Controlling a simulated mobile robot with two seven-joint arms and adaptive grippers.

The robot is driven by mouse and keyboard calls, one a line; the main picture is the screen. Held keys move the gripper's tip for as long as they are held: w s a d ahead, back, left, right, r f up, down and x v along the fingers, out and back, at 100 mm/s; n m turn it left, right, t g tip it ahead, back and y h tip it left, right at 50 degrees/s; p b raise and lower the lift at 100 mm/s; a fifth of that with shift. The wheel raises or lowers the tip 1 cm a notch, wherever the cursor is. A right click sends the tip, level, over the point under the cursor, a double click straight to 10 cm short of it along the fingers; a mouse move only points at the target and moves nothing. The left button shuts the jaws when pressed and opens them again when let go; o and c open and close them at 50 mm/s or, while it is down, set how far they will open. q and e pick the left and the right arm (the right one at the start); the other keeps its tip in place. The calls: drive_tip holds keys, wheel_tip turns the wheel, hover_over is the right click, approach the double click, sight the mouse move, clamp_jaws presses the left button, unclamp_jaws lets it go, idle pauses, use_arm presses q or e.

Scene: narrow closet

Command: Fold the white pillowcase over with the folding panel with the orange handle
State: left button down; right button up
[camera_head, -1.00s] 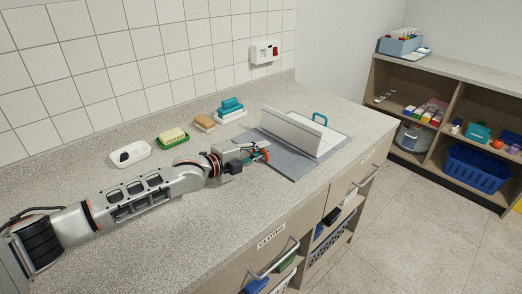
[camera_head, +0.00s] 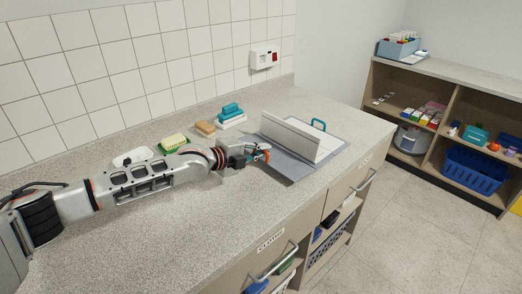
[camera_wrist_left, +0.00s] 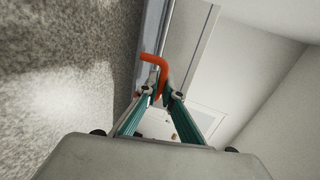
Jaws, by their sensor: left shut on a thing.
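The folding board (camera_head: 291,176) lies on the counter, with a hinged panel (camera_head: 288,136) standing up steeply from it. The pale cloth on and behind this panel seems to be the white pillowcase (camera_head: 329,143); most of it is hidden by the panel. The orange handle (camera_wrist_left: 152,62) is at the panel's near-left edge. My left gripper (camera_head: 259,156) is shut on that handle; in the wrist view its teal fingers (camera_wrist_left: 160,96) close around the orange bar. A teal handle (camera_head: 319,124) shows on the board's far side. My right gripper is not in view.
Behind my left arm stand a white dish (camera_head: 132,158), yellow soap on a green dish (camera_head: 174,143), a tan sponge (camera_head: 205,128) and teal items on a white base (camera_head: 231,115). The counter's front is clear. A shelf unit (camera_head: 450,75) stands at right.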

use_arm(q)
drive_tip(key=shift+w+d+r+p, duration=0.15)
drive_tip(key=shift+r+p, duration=0.15)
drive_tip(key=shift+r, duration=0.1)
drive_tip(key=shift+w+d+r+p, duration=0.1)
drive_tip(key=shift+r+p, duration=0.15)
drive_tip(key=shift+r, duration=0.15)
drive_tip(key=shift+w+d+r+p, duration=0.3)
drive_tip(key=shift+r+p, duration=0.15)
drive_tip(key=shift+p, duration=0.1)
drive_tip(key=shift+w+d+r+p, duration=0.3)
drive_tip(key=shift+r+p, duration=0.15)
drive_tip(key=shift+p, duration=0.05)
drive_tip(key=shift+w+d+r, duration=0.1)
drive_tip(key=shift+r, duration=0.05)
drive_tip(key=shift+w+d+r+p, duration=0.15)
drive_tip(key=shift+w+d+p, duration=0.1)
drive_tip(key=shift+p, duration=0.2)
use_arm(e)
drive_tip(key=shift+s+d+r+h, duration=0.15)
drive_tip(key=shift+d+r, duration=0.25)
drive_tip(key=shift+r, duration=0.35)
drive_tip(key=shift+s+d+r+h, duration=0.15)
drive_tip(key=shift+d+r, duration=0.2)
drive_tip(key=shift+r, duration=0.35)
